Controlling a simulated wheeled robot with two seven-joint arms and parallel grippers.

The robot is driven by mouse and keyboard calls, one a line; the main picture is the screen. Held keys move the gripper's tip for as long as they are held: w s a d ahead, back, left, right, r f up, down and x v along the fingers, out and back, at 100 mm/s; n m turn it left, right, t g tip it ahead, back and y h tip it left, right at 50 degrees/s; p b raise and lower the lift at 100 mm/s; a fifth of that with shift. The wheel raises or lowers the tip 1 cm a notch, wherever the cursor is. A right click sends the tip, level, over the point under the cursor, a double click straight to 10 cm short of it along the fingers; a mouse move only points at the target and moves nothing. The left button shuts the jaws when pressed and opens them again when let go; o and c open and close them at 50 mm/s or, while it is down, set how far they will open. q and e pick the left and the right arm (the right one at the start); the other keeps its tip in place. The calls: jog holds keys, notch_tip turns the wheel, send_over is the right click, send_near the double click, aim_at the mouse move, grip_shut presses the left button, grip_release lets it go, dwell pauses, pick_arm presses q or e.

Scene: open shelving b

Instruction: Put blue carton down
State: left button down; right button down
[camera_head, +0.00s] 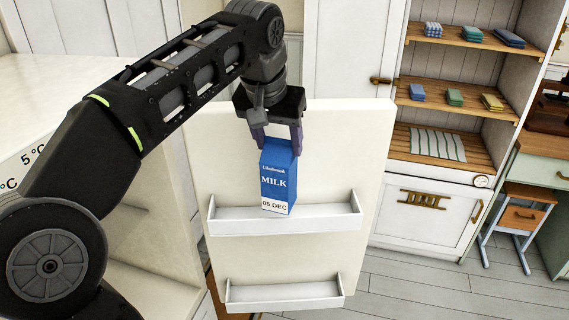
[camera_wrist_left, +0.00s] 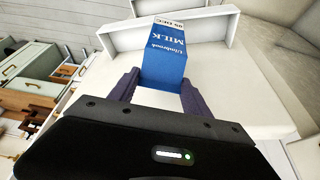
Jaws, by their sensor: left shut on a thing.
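The blue milk carton (camera_head: 278,180) is upright at the upper white door shelf (camera_head: 330,219) of the open fridge door (camera_head: 345,140). My left gripper (camera_head: 277,139) is shut on the carton's top from above. The carton's lower end overlaps the shelf's front lip; I cannot tell if its base touches the shelf. In the left wrist view the carton (camera_wrist_left: 166,55) sits between the two fingers (camera_wrist_left: 160,88), with the white shelf (camera_wrist_left: 205,26) behind it. My right gripper is not in view.
A lower door shelf (camera_head: 285,293) is empty. The fridge body (camera_head: 150,225) is at left. At right stands a wooden shelving unit (camera_head: 455,95) with folded cloths. A small desk (camera_head: 540,180) stands at far right. Grey floor (camera_head: 440,285) is clear in front.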

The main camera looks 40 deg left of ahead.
pick_arm(q)
jog(key=w, duration=0.1)
jog(key=w+a, duration=0.1)
jog(key=w, duration=0.1)
jog(key=shift+w, duration=0.1)
jog(key=shift+w+f, duration=0.1)
jog(key=shift+f, duration=0.1)
notch_tip(320, 180, down, 2)
jog(key=b, duration=0.2)
jog(key=shift+f+b, duration=0.2)
jog(key=shift+b, duration=0.15)
jog(key=shift+f, duration=0.3)
notch_tip(320, 180, down, 3)
jog(key=shift+f, duration=0.2)
jog(key=shift+b, duration=0.3)
